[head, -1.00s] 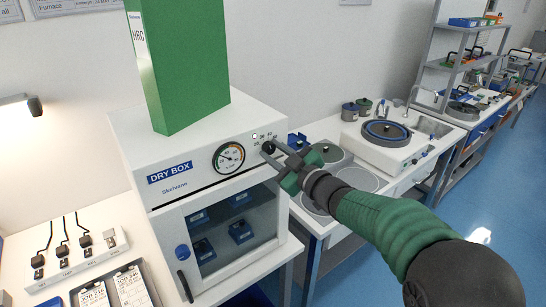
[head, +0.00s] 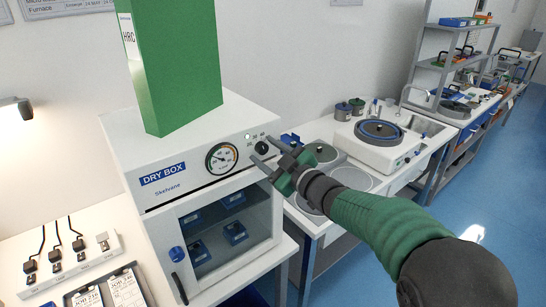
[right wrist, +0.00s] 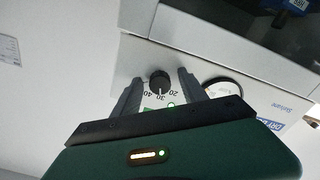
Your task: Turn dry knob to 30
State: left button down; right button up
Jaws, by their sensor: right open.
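The white dry box (head: 158,205) stands on the bench in the head view, with a round gauge (head: 220,158) on its front panel. The black dry knob (head: 262,148) is right of the gauge, below the marks 20, 30 and 40. In the right wrist view the knob (right wrist: 158,82) sits between my open fingers, with a gap on each side. The marks (right wrist: 161,94) lie beside it; I cannot tell its exact setting. My right gripper (head: 261,150) is open at the panel, its fingers on either side of the knob. My left gripper is out of view.
A tall green box (head: 180,70) stands on top of the dry box. The dry box door (head: 228,228) is shut, with blue blocks inside. Round grey plates (head: 345,180) are on the bench to the right. Sockets with black cables (head: 70,262) are at left.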

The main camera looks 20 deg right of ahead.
jog(key=b+v, duration=0.1)
jog(key=v, duration=1.5)
jog(key=shift+s+d, duration=0.15)
jog(key=shift+s, duration=0.25)
jog(key=shift+w, duration=0.1)
notch_tip(320, 180, down, 18)
jog(key=s+d+m+g+h, duration=0.1)
jog(key=d+m+g+h, duration=0.1)
jog(key=m+g+h, duration=0.5)
jog(key=s+a+f+m+g, duration=0.1)
jog(key=s+a+f+g, duration=0.2)
jog(key=s+f, duration=0.3)
jog(key=s+a+f+m+g+p, duration=0.1)
jog(key=s+a+f+g, duration=0.3)
jog(key=s, duration=0.5)
notch_tip(320, 180, down, 2)
jog(key=shift+s+a+f+m+y, duration=0.1)
jog(key=shift+s+a+m+y, duration=0.15)
jog(key=shift+m+y, duration=0.25)
